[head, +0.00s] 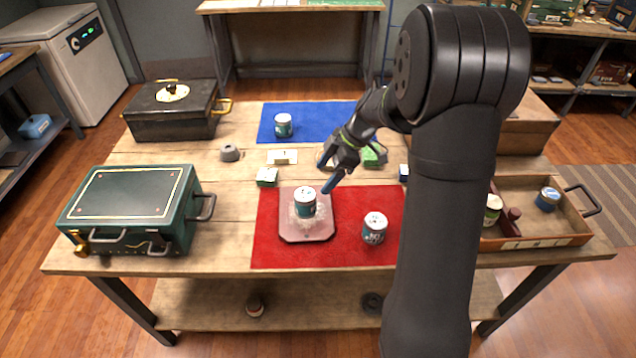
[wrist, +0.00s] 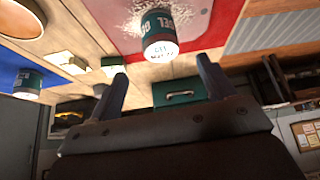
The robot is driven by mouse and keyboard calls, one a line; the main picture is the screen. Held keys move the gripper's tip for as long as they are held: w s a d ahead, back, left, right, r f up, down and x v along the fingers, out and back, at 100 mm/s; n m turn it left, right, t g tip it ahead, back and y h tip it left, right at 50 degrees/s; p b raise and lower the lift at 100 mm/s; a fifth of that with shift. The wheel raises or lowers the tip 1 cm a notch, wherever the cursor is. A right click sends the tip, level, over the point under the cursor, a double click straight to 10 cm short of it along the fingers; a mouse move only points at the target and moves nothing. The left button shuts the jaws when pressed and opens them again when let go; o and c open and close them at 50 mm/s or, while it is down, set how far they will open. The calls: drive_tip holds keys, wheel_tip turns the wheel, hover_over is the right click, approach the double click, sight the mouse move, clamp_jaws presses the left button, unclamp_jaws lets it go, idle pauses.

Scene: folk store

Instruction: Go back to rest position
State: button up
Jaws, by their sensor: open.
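My gripper (head: 333,171) is above the table, close to the right of a teal-and-white can (head: 305,202). The can stands upright on a pinkish square plate (head: 306,236) on the red mat (head: 268,243), with white grains around its base. In the wrist view my gripper's two fingers (wrist: 160,95) are spread with nothing between them. The can (wrist: 159,36) shows beyond the fingers there, apart from them.
A second can (head: 374,228) stands on the red mat. Another can (head: 283,125) is on the blue mat (head: 270,110). A green case (head: 130,205) and a black box (head: 172,112) stand left. An open wooden drawer (head: 560,222) holds cans at right.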

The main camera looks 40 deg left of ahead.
sight(306, 194)
drive_tip(key=shift+w+d+r, duration=0.1)
drive_tip(key=shift+d+r, duration=0.05)
drive_tip(key=shift+r, duration=0.1)
drive_tip(key=x, duration=1.2)
drive_tip(key=shift+f, duration=0.1)
wheel_tip(306, 194, up, 2)
drive_tip(key=shift+r, duration=0.95)
